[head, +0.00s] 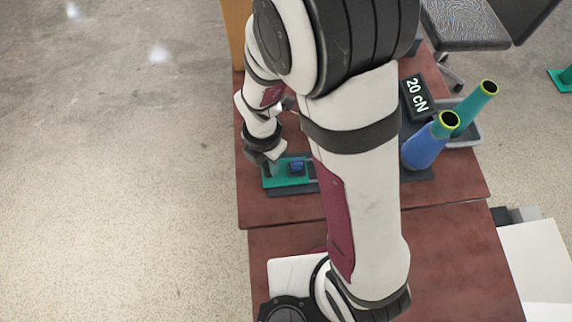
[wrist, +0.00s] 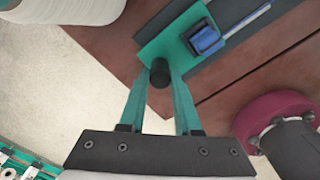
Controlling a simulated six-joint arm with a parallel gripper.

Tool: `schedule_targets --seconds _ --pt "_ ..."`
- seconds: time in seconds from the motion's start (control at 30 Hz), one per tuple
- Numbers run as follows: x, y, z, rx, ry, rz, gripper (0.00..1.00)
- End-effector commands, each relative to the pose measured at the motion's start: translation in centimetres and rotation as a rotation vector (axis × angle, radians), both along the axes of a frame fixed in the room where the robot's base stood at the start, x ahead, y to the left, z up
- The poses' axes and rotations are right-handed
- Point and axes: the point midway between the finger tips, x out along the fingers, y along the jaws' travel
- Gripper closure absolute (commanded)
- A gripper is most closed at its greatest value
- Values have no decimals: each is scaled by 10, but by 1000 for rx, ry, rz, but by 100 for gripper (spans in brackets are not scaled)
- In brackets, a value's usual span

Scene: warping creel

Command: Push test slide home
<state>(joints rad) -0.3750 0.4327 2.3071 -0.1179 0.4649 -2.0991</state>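The test slide (head: 285,181) is a green plate on a dark base at the left edge of the red-brown table. It carries a blue block (head: 297,167) and an upright dark knob. In the wrist view the slide (wrist: 184,36) shows the blue block (wrist: 205,40) with a pale rod running off to the upper right. My gripper (head: 268,158) is low over the slide's left end. In the wrist view my gripper's two green fingers (wrist: 161,80) stand on either side of the black knob (wrist: 160,71) and appear to touch it. The knob's foot is partly hidden.
My arm hides the table's middle. Open floor (head: 120,180) lies to the left.

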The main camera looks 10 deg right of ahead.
Motion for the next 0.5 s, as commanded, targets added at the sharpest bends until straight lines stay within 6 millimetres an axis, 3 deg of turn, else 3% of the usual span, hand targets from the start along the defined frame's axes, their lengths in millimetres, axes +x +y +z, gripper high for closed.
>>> schedule_targets --seconds 0.1,0.5 --pt "0 0 0 0 0 0 95" --pt "0 -30 0 0 0 -3 95"
